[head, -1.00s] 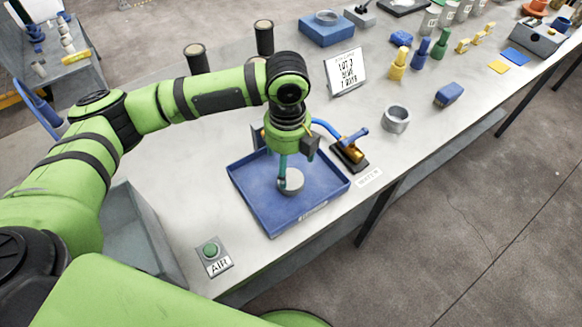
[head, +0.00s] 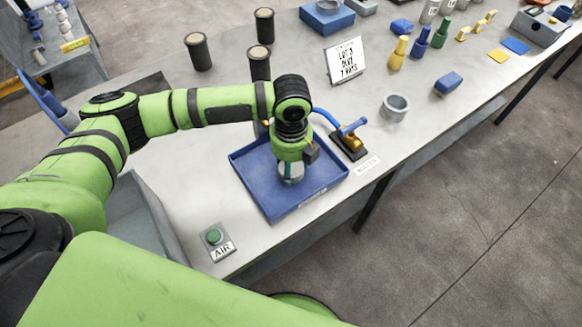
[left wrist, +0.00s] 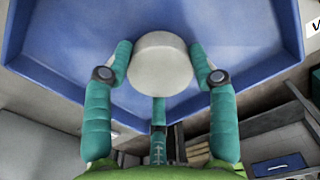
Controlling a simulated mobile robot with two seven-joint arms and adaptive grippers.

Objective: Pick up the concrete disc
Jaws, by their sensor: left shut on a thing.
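The concrete disc (left wrist: 160,66) is round and pale grey. In the left wrist view it sits between the teal fingers of my left gripper (left wrist: 163,62), which press on it from both sides, with a third finger below it. In the head view the left gripper (head: 291,174) is over the blue tray (head: 262,194), and the disc (head: 291,179) shows only partly under it. I cannot tell whether the disc touches the tray floor. My right gripper is not in view.
The tray's raised walls surround the gripper. A black-based tool with a blue handle (head: 350,138) stands close to the right. A grey ring (head: 395,107) is farther right. A green AIR button (head: 214,237) is at the front left, and a white sign (head: 345,61) stands behind.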

